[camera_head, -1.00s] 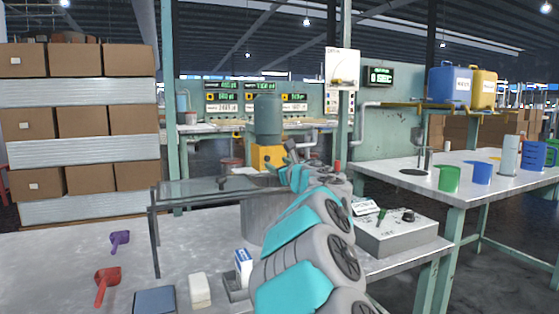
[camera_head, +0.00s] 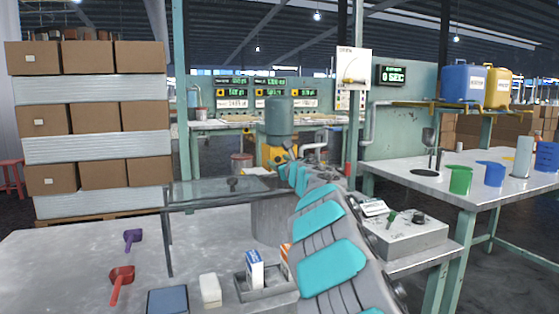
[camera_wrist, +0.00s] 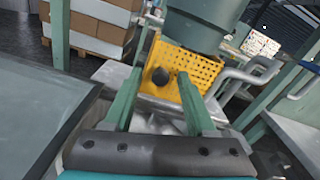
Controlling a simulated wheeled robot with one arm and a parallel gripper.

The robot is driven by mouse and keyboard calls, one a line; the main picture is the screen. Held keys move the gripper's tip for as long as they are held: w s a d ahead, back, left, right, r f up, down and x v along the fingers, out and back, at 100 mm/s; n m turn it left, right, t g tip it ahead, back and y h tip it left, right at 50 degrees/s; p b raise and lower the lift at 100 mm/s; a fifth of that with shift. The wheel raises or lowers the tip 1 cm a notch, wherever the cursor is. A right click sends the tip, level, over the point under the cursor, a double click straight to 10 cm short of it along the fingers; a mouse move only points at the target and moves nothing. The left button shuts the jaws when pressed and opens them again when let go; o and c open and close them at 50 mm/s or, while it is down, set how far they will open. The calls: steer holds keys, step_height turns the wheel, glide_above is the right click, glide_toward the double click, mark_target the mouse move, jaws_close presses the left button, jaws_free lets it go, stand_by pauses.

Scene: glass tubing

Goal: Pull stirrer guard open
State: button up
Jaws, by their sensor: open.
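The yellow perforated stirrer guard (camera_head: 266,157) sits below the teal motor cylinder (camera_head: 279,118) in the head view, partly hidden by my arm. In the wrist view the guard (camera_wrist: 198,72) fills the upper middle, with a round black knob (camera_wrist: 160,76) on its near face. The motor cylinder (camera_wrist: 205,22) rises above it. My gripper (camera_wrist: 160,72) is open, one finger on each side of the knob in the picture. I cannot tell whether the fingers touch it. In the head view my gripper (camera_head: 285,152) is small and close to the guard.
A glass panel (camera_head: 205,190) in a dark frame stands left of my arm. A grey control box (camera_head: 410,238) is to the right.

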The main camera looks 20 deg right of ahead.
steer(key=shift+c, duration=0.3)
jaws_close()
stand_by(1.2)
